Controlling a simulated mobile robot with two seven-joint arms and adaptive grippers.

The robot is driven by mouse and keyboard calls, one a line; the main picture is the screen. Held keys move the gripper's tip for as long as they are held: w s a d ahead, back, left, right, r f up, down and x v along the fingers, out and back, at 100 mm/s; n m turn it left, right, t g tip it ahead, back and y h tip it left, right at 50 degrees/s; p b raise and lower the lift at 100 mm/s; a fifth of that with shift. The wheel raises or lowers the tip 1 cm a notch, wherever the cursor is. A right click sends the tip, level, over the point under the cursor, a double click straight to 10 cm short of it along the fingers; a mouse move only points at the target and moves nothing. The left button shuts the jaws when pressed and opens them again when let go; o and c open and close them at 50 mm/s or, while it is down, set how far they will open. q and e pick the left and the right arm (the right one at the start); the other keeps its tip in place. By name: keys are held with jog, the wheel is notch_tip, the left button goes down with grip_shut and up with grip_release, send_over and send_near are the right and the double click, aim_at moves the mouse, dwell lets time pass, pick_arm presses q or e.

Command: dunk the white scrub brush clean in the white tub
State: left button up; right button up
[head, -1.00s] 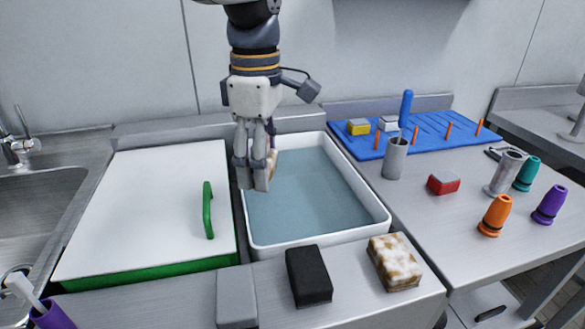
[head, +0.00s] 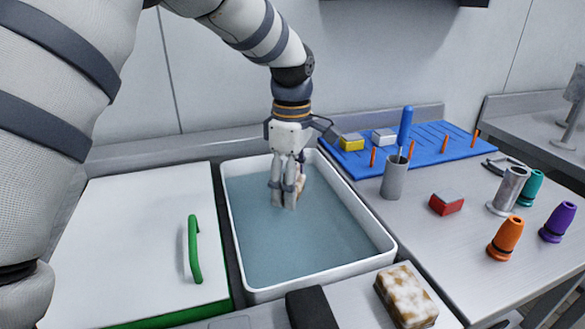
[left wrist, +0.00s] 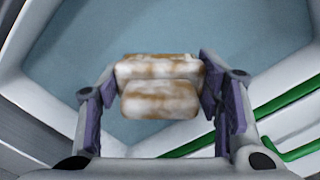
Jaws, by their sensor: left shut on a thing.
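The white tub (head: 345,268) is full of blue-grey water (head: 290,240). My left gripper (head: 284,195) points down over the far part of the tub. In the left wrist view, its two purple-padded fingers are shut on the white scrub brush (left wrist: 158,98), a stepped white block with brown stains. In the head view the fingers mostly hide the brush, and only a small part (head: 300,184) shows at their right side. I cannot tell whether it touches the water. My right gripper is not in view.
A white board with a green handle (head: 194,248) lies left of the tub. A black block (head: 311,308) and a brown-stained white block (head: 405,294) lie at the front. Right of the tub are a grey cup (head: 395,178), a red block (head: 446,203) and a blue pegboard (head: 435,148).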

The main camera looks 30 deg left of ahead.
pick_arm(q)
notch_tip(320, 180, down, 8)
jog(key=shift+b, duration=0.55)
jog(key=shift+f, duration=0.65)
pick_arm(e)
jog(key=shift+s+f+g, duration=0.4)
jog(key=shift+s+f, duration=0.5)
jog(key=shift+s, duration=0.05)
pick_arm(q)
jog(key=shift+r, duration=0.1)
dwell(0.8)
notch_tip(320, 180, up, 5)
jog(key=shift+r+p, duration=0.2)
jog(key=shift+p, duration=0.3)
jog(key=shift+r, duration=3.85)
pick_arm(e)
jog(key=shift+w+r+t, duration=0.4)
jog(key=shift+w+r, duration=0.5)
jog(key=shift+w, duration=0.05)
pick_arm(q)
jog(key=shift+r, duration=0.1)
jog(key=shift+r, duration=1.9)
